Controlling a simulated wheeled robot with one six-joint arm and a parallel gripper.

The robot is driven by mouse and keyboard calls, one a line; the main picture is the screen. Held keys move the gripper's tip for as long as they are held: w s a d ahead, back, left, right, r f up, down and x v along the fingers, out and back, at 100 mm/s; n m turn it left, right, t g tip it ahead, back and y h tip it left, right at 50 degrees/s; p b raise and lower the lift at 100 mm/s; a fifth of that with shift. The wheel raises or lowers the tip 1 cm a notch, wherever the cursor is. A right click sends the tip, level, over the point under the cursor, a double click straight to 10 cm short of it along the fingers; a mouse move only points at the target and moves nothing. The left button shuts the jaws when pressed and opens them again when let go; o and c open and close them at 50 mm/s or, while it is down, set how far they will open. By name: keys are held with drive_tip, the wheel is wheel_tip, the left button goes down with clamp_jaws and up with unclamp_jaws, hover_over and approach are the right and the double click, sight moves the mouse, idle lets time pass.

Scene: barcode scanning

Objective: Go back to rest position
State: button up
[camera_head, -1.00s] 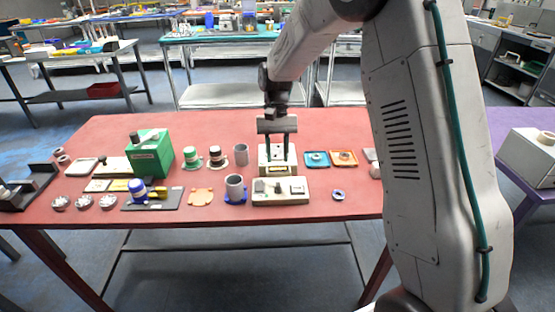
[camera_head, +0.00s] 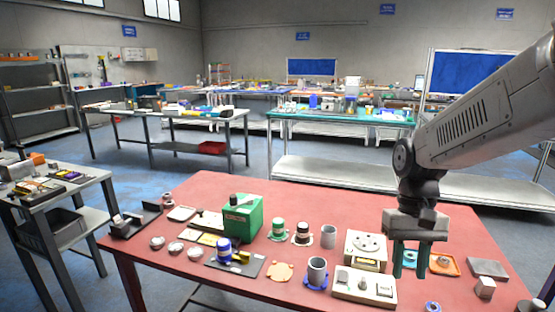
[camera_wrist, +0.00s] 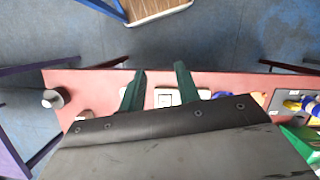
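My gripper (camera_head: 409,274) hangs over the right part of the red table (camera_head: 190,286), fingers pointing down. Its two green fingers are apart with nothing held between them. In the wrist view my gripper (camera_wrist: 160,72) also shows spread, empty fingers over the red tabletop. In the head view the fingers partly cover a blue tray (camera_head: 409,259) and stand left of an orange tray (camera_head: 443,265). To their left are a pale device with a round top (camera_head: 367,243) and a light box with knobs (camera_head: 364,287).
On the table are a green box (camera_head: 243,216), a grey cup (camera_head: 317,270), several spools, and grey blocks (camera_head: 487,268) at the right. A side table (camera_head: 50,197) stands at the left. A teal-topped bench (camera_head: 340,119) stands behind, across open floor.

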drive_tip(key=s+r+t, duration=0.2)
drive_tip(key=s+r, duration=0.1)
drive_tip(key=s, duration=0.5)
drive_tip(key=s+r+n+t, duration=0.1)
drive_tip(key=s+r+t, duration=0.1)
drive_tip(key=s, duration=0.7)
drive_tip(key=shift+d+r+t, duration=0.4)
drive_tip(key=shift+r, duration=0.35)
